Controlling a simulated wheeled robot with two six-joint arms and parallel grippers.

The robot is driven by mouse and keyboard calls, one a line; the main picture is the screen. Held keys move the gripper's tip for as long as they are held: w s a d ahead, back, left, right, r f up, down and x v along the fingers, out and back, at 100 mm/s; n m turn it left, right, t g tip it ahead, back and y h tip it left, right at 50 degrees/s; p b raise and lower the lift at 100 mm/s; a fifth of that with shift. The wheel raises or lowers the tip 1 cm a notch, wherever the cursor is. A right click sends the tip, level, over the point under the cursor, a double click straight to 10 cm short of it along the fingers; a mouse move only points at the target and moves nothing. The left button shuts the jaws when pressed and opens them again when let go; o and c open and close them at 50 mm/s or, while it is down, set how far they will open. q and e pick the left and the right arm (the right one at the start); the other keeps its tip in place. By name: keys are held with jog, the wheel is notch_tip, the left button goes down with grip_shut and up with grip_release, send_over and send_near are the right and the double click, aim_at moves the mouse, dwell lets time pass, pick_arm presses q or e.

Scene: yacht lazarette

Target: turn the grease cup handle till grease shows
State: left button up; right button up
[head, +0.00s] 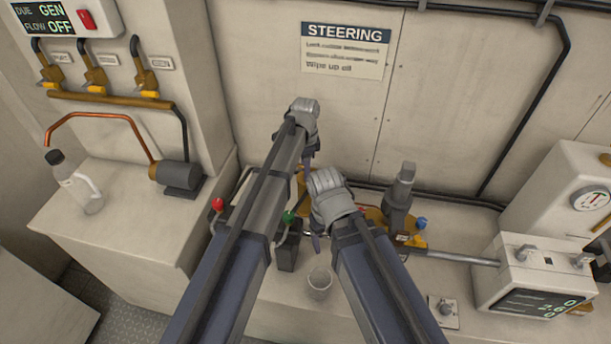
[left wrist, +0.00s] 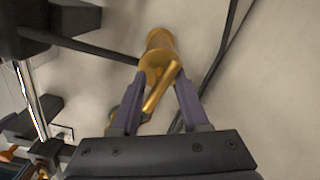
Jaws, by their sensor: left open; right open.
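In the left wrist view, the brass grease cup (left wrist: 159,50) stands against the pale surface, with its brass handle (left wrist: 161,88) sticking out toward the camera. My left gripper (left wrist: 161,82) is open, with a purple finger on each side of the handle. I cannot tell whether either finger touches it. No grease is visible on the cup. In the head view, my left gripper (head: 310,152) is near the steering wall, and the arms hide most of the brass parts below it. My right gripper (head: 317,238) is open, lower and nearer, over the counter. Nothing shows between its fingers.
A clear cup (head: 319,283) stands on the counter below my right arm. A grey upright fitting (head: 399,190) on a brass base is to the right. A white box with a display (head: 535,275) stands farther right. A bottle (head: 75,185) is on the left ledge.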

pick_arm(q)
jog(key=shift+f, duration=0.1)
jog(key=shift+c, duration=0.4)
grip_shut()
